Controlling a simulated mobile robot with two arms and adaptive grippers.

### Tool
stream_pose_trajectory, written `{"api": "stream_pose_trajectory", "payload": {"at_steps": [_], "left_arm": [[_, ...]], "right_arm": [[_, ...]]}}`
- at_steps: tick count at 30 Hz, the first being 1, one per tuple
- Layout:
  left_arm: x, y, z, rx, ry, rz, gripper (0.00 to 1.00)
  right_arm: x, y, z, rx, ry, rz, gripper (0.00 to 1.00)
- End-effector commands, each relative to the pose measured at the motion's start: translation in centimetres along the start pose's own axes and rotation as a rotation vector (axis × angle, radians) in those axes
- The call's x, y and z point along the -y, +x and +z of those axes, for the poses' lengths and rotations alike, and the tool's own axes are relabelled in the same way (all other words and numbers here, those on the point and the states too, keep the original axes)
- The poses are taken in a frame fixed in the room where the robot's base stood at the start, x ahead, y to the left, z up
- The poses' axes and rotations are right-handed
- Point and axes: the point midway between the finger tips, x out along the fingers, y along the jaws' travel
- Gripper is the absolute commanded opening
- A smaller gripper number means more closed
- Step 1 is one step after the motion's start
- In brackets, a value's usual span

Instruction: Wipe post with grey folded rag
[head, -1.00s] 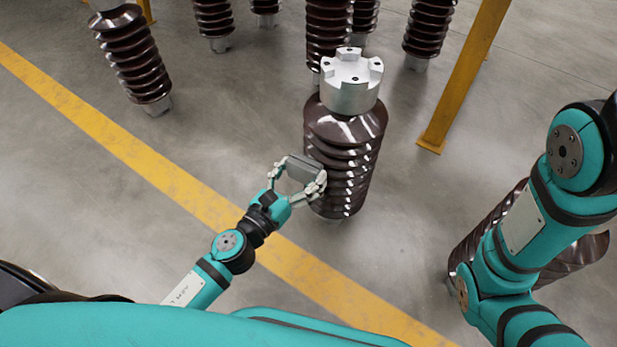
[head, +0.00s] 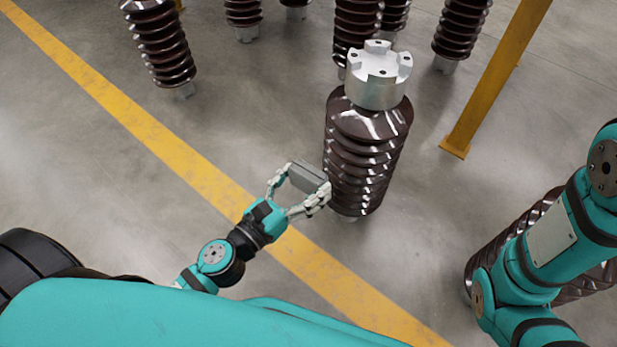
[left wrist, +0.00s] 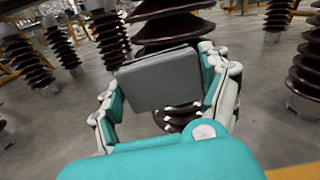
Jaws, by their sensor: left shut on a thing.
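The post (head: 362,150) is a dark brown ribbed insulator with a silver notched metal cap, standing upright in the middle of the head view. It also shows behind the rag in the left wrist view (left wrist: 170,28). My left gripper (head: 302,184) is shut on the grey folded rag (head: 308,177), beside the lower left side of the post. In the left wrist view the rag (left wrist: 160,79) is a flat grey block between the fingers and hides part of the post. I cannot tell if the rag touches the ribs. My right arm shows at the right, but its gripper is out of view.
Another ribbed insulator (head: 545,215) stands behind my right arm. Several more insulators stand at the back, one at the upper left (head: 163,45). A yellow steel pillar (head: 495,80) rises right of the post. A yellow floor line (head: 130,115) crosses the clear grey floor.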

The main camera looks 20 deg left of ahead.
Motion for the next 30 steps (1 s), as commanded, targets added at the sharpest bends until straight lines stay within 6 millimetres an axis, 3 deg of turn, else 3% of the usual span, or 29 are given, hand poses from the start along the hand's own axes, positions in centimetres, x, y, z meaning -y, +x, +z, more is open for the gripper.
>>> {"api": "stream_pose_trajectory", "payload": {"at_steps": [8,19,30], "left_arm": [[0.0,-0.2,0.0,0.0,0.0,0.0,0.27],[0.0,-2.9,-0.1,-0.001,-0.001,0.001,0.27],[0.0,-2.9,0.8,0.002,0.001,0.004,0.27]], "right_arm": [[0.0,-0.1,0.1,0.003,0.001,0.002,0.46],[0.3,-1.6,-0.3,0.006,0.001,0.003,0.46],[0.0,-1.4,0.2,0.017,0.002,0.009,0.46]]}}
